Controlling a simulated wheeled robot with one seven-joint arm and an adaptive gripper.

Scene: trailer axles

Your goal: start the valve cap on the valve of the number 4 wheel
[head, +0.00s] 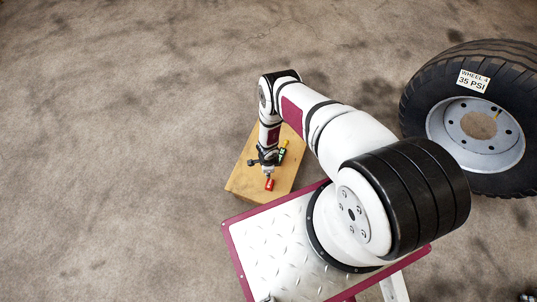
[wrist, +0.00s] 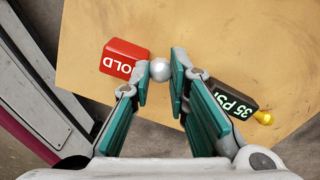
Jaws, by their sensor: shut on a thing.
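My gripper (head: 268,173) is low over a wooden box top. In the wrist view its teal-padded fingers (wrist: 160,74) are shut on a small shiny silver round piece (wrist: 160,69), which looks like the valve cap. I cannot tell whether this piece still touches the box top. The number 4 wheel (head: 418,103) stands at the right in the head view, with a label (head: 473,81) reading "WHEEL 4 35 PSI". A small yellowish stem, likely the valve (head: 498,115), shows on its grey rim (head: 450,128). My gripper is well left of the wheel.
The wooden box (head: 242,182) also carries a red block (head: 269,185) with letters ending "OLD" in the wrist view (wrist: 122,58), left of the fingertips. A black piece marked "35 PSI" (wrist: 236,101), with a yellow tip, lies right of them. Open floor (head: 120,150) spreads left.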

